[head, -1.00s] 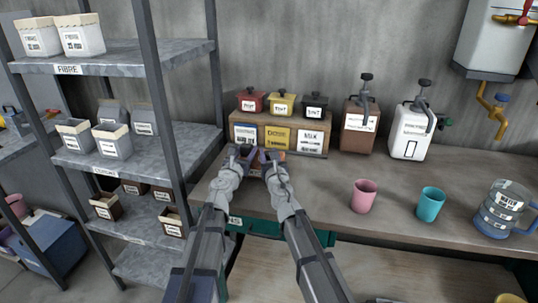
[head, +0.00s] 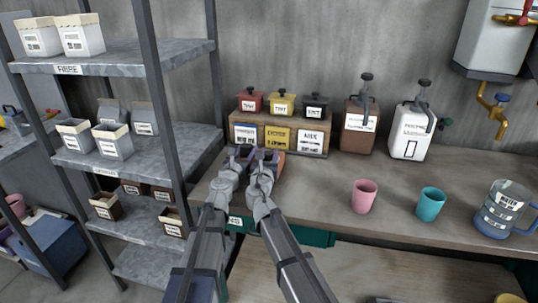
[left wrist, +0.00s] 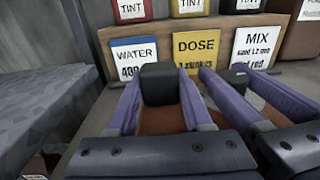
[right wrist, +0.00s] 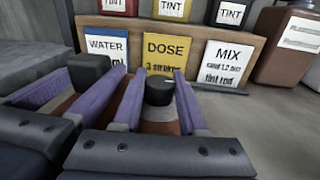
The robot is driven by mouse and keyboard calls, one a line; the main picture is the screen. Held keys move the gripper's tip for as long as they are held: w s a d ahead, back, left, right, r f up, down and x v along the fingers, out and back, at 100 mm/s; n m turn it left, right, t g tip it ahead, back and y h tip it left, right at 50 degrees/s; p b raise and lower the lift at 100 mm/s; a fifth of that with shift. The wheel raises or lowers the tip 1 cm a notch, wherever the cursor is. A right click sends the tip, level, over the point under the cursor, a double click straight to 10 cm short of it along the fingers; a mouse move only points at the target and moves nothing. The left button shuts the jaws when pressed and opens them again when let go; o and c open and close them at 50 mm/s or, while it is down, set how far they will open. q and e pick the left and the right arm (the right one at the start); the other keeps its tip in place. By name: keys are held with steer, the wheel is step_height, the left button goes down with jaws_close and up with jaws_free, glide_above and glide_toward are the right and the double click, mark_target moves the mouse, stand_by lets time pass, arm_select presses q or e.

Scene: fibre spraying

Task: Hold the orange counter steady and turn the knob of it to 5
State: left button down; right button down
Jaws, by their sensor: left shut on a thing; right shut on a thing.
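The orange counter lies on the bench in front of the wooden rack, mostly hidden by my grippers. Its brownish-orange top (right wrist: 160,127) shows between the right fingers, and its body (left wrist: 160,121) shows between the left fingers. My left gripper (left wrist: 160,90) is shut on the black block (left wrist: 158,84) at the counter's left. My right gripper (right wrist: 158,98) is shut around the round black knob (right wrist: 158,91), which has a small pale mark on top. I cannot read any number by the knob. In the head view the left gripper (head: 240,153) and right gripper (head: 266,156) sit side by side.
The wooden rack (head: 236,118) behind carries WATER, DOSE and MIX cards, with red, yellow and black tint pots on top. A pink cup (head: 364,196), a teal cup (head: 431,204) and a blue-banded jug (head: 503,208) stand right. Metal shelving (head: 140,150) is close on the left.

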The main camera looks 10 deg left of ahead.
steer(key=c, duration=0.7)
jaws_free()
steer(key=shift+c, duration=0.2)
steer(key=s, duration=1.2)
steer(key=shift+d, duration=0.4)
arm_select(q)
steer(key=shift+c, duration=1.2)
jaws_free()
